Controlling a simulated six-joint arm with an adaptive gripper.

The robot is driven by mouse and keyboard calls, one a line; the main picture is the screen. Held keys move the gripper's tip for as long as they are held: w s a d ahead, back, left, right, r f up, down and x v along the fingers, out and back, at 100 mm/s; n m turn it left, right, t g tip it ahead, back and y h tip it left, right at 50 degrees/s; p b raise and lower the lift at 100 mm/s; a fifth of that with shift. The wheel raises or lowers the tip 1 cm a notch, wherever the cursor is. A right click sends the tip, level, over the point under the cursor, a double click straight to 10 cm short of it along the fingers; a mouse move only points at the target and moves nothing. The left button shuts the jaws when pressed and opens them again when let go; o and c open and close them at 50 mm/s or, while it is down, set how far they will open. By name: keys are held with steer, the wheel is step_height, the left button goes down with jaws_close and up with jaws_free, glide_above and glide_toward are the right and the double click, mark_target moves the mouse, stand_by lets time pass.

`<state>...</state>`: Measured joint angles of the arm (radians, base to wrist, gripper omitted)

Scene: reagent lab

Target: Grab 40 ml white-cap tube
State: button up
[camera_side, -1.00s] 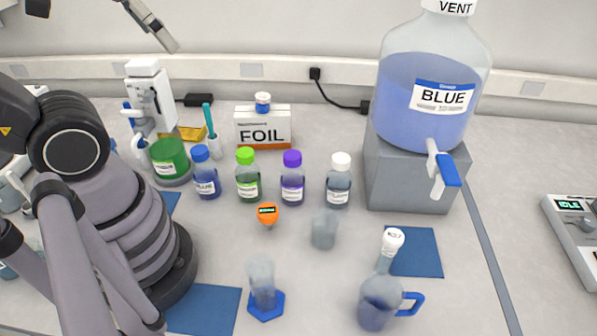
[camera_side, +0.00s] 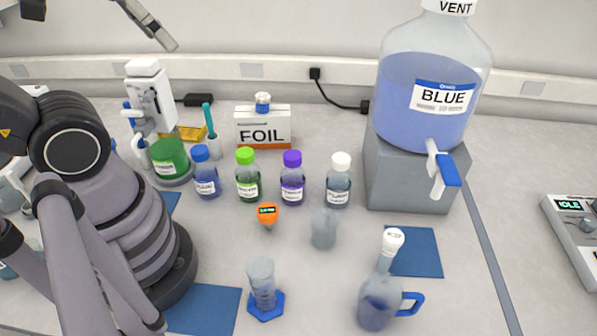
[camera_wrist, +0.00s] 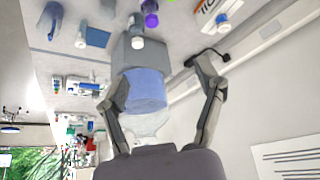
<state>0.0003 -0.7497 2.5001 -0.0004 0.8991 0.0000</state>
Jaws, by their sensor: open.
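A white-capped tube (camera_side: 388,248) leans at the front right in the side view, just above a clear vessel with a blue handle (camera_side: 379,302). I cannot tell whether it stands in or behind that vessel. Its white cap also shows at the upper left of the wrist view (camera_wrist: 81,42). A separate bottle with a white cap (camera_side: 339,182) stands upright at the right end of the bottle row. My gripper (camera_wrist: 162,75) is open and empty, its fingers spread in front of the blue carboy in the wrist view. It is well apart from the tube.
The blue carboy (camera_side: 424,95) sits on a grey block (camera_side: 412,180) at the back right. Purple (camera_side: 292,180), green (camera_side: 247,177) and blue-capped (camera_side: 205,176) bottles stand left of the white-capped one. A clear beaker (camera_side: 324,230) and a graduated cylinder (camera_side: 262,285) stand nearer the front.

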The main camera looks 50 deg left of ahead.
steer(key=w+d+f+m+t+h, duration=0.1)
steer(key=w+d+f+h, duration=0.1)
steer(key=w+d, duration=0.65)
steer(key=m+t+h, duration=0.1)
steer(key=m+t, duration=0.1)
steer(key=t, duration=0.4)
glide_above(387, 239)
steer(key=s, duration=0.3)
step_height(387, 239, down, 22)
steer(key=shift+t+h, duration=0.3)
steer(key=f, duration=0.6)
steer(key=shift+a+f, duration=0.15)
steer(key=shift+a, duration=0.25)
steer(key=x, duration=0.5)
steer(key=shift+f, duration=0.25)
steer(key=shift+c, duration=0.2)
steer(key=c, duration=0.8)
